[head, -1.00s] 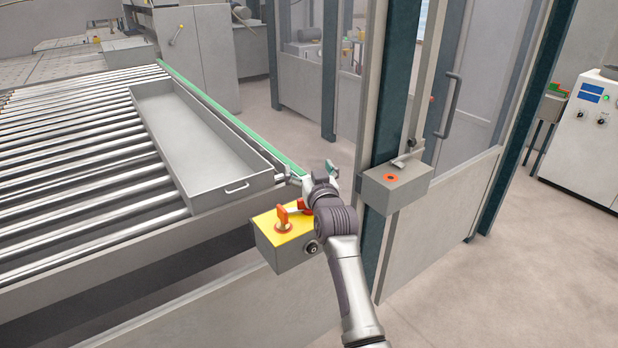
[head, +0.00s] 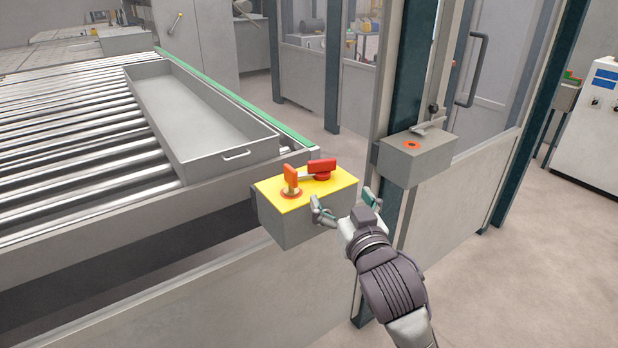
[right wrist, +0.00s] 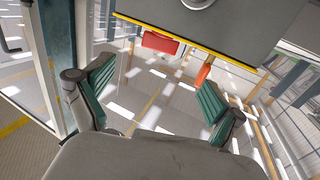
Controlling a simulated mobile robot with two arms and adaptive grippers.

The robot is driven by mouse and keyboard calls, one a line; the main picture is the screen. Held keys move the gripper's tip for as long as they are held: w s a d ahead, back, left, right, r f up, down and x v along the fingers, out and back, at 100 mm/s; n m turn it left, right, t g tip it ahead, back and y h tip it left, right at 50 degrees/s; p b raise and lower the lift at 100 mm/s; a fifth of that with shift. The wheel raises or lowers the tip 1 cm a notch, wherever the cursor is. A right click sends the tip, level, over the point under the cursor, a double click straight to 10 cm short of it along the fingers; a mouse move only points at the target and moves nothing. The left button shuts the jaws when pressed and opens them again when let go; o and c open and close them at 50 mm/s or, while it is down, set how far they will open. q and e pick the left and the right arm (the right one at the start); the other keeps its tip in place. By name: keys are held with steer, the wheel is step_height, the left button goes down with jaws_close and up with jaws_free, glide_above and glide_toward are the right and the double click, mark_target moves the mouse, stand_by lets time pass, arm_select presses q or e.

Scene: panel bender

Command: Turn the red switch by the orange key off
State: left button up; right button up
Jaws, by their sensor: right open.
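The red switch (head: 322,168) is a red handle on a round base, on the yellow top of a grey control box (head: 285,228). My right gripper (head: 344,203) is open and empty at the box's near right side, apart from the switch. In the right wrist view, the red switch (right wrist: 162,43) and orange key (right wrist: 203,75) stick out past the box's yellow edge, beyond my open fingers (right wrist: 155,80). My left gripper is not in view.
A second grey box (head: 430,158) with an orange ring is mounted on the post to the right. A roller conveyor (head: 70,150) with a grey tray (head: 155,72) lies to the left. Open floor lies to the right.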

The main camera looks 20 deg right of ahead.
mark_target(323, 166)
steer(key=w+p, duration=0.2)
steer(key=w, duration=1)
steer(key=shift+d+r, duration=0.1)
steer(key=shift+w, duration=0.7)
steer(key=shift+c, duration=0.2)
